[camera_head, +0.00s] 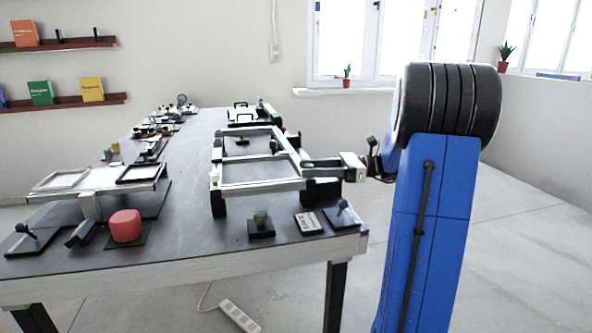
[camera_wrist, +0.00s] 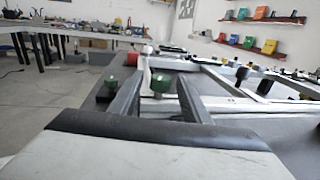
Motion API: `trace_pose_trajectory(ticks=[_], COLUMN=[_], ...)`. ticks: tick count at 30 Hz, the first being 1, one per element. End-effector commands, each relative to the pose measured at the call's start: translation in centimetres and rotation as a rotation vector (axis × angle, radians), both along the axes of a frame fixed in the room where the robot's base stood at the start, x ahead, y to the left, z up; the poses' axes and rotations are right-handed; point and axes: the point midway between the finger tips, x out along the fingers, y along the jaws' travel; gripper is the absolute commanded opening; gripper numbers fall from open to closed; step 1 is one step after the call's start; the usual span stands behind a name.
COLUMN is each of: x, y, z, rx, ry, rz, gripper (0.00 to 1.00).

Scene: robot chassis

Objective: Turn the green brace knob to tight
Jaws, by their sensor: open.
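A green brace knob (camera_wrist: 160,82) shows between my two fingers in the wrist view, on the right side of the pale chassis frame (camera_head: 262,187). In the head view only a little green of it shows by my gripper (camera_head: 305,164). My gripper is open, with one finger to each side of the knob; it also shows in the wrist view (camera_wrist: 160,98). I cannot tell whether either finger touches it. The knob's lower part and any tight mark are not clear.
A second green knob (camera_head: 260,218) stands on a black base at the table's front, left of my fingers in the wrist view (camera_wrist: 111,84).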

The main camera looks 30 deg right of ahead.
Motion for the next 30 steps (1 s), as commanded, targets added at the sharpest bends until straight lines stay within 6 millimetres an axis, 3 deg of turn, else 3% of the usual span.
trace_pose_trajectory(ticks=[3, 9, 22, 27, 30], x=[0.8, 1.7, 2.0, 2.0, 2.0], y=[1.9, 3.7, 4.3, 4.3, 4.3], z=[0.0, 0.0, 0.0, 0.0, 0.0], rx=[-0.001, 0.000, 0.000, 0.000, 0.000], ry=[0.000, 0.000, 0.000, 0.000, 0.000], rz=[0.003, 0.002, 0.000, 0.001, 0.000], gripper=[0.43, 0.43, 0.43, 0.03, 0.02])
